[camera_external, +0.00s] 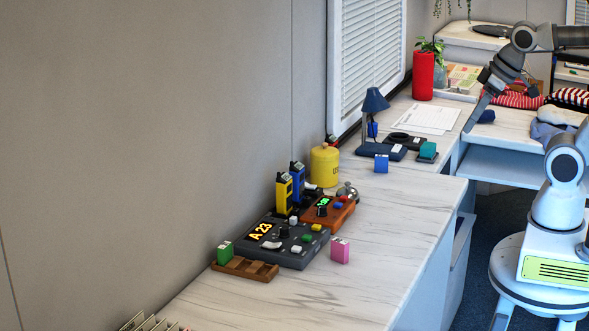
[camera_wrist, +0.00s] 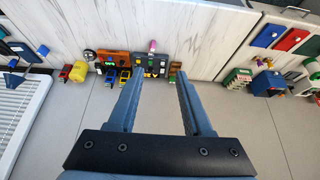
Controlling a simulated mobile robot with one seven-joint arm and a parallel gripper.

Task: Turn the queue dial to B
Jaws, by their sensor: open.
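The dark grey queue console (camera_external: 290,259) sits on the marble-topped desk against the wall, with a lit "A 23" display. A dark round dial (camera_external: 284,232) with a pale mark stands on it, beside several coloured buttons; its exact setting is too small to read. The console also shows small in the wrist view (camera_wrist: 152,76), beyond my fingertips. My gripper (camera_external: 471,124) is open and empty, high at the upper right, well apart from the console. Its two blue-grey fingers (camera_wrist: 157,80) are spread in the wrist view.
An orange-brown box (camera_external: 327,213) with buttons, yellow and blue radios (camera_external: 283,194) and a yellow canister (camera_external: 324,166) stand behind the console. A pink block (camera_external: 340,250) stands to its right, a wooden tray (camera_external: 245,268) in front. The desk's right side is clear.

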